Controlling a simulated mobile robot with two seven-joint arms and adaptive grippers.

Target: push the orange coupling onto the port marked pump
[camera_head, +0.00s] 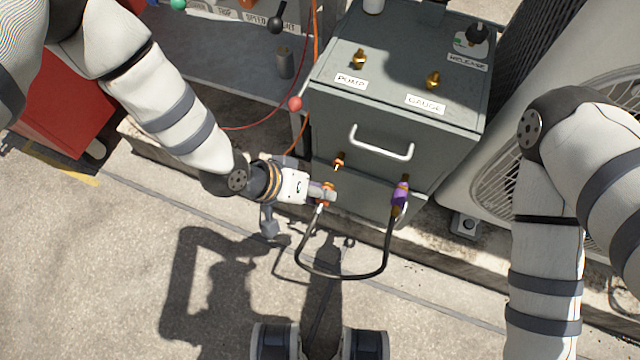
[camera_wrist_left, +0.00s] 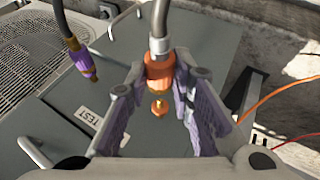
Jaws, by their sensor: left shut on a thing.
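The orange coupling (camera_head: 328,194) is on one end of a black hose (camera_head: 345,276). My left gripper (camera_head: 322,193) is shut on it, in front of the grey box (camera_head: 400,125). In the left wrist view the orange coupling (camera_wrist_left: 159,72) sits between both fingers, with a small brass-orange fitting (camera_wrist_left: 159,107) beyond it; whether they touch I cannot tell. The port marked PUMP (camera_head: 359,59) is a bare brass fitting on the box top, behind its label (camera_head: 351,81), apart from the coupling. My right gripper is out of view.
A brass port marked GAUGE (camera_head: 433,80) stands right of PUMP. A handle (camera_head: 381,143) and another brass fitting (camera_head: 339,161) are on the box front. A purple coupling (camera_head: 401,191) is at the hose's other end. A condenser (camera_head: 590,85) stands right.

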